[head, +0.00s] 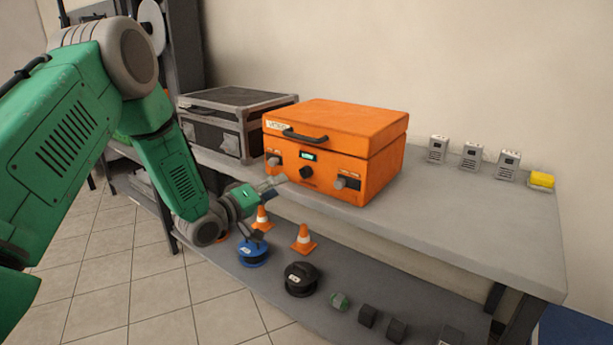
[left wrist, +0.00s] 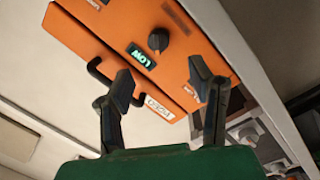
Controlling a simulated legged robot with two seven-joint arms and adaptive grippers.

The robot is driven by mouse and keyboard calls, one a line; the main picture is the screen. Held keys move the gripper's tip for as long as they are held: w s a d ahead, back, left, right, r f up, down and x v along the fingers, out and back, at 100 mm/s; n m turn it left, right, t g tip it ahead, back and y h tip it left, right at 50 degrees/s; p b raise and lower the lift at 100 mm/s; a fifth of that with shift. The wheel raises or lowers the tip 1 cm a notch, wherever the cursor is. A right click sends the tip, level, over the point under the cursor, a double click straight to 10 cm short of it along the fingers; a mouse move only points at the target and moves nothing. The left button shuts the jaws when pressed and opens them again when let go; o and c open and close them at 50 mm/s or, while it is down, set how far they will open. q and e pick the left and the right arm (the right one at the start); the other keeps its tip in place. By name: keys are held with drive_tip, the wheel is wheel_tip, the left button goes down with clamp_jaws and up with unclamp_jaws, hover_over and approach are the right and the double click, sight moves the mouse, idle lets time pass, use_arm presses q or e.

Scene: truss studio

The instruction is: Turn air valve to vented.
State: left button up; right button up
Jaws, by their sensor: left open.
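An orange case (head: 335,147) sits shut on the grey table, its front towards me. The front carries a small lit display (head: 308,156), a black round knob (head: 306,172) and grey knobs at left (head: 273,162) and right (head: 341,184). I cannot read which control is the air valve. My left gripper (head: 271,184) is open and empty, just in front of the lower left of the case. In the left wrist view, its fingers (left wrist: 160,81) stand apart before the case; the black knob (left wrist: 158,39) and the display (left wrist: 140,57), reading LOW, lie beyond them. My right gripper is out of view.
A black case with grey edges (head: 237,118) stands left of the orange one. Several small grey boxes (head: 471,156) and a yellow block (head: 541,180) stand at right. The table's right front (head: 460,230) is clear.

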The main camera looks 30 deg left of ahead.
sight(301, 175)
use_arm(q)
drive_tip(key=w, duration=0.3)
drive_tip(key=w+d+b, duration=0.1)
drive_tip(key=w, duration=0.5)
drive_tip(key=shift+w+d+b, duration=0.15)
drive_tip(key=shift+d+b, duration=0.15)
drive_tip(key=shift+d, duration=0.05)
clamp_jaws()
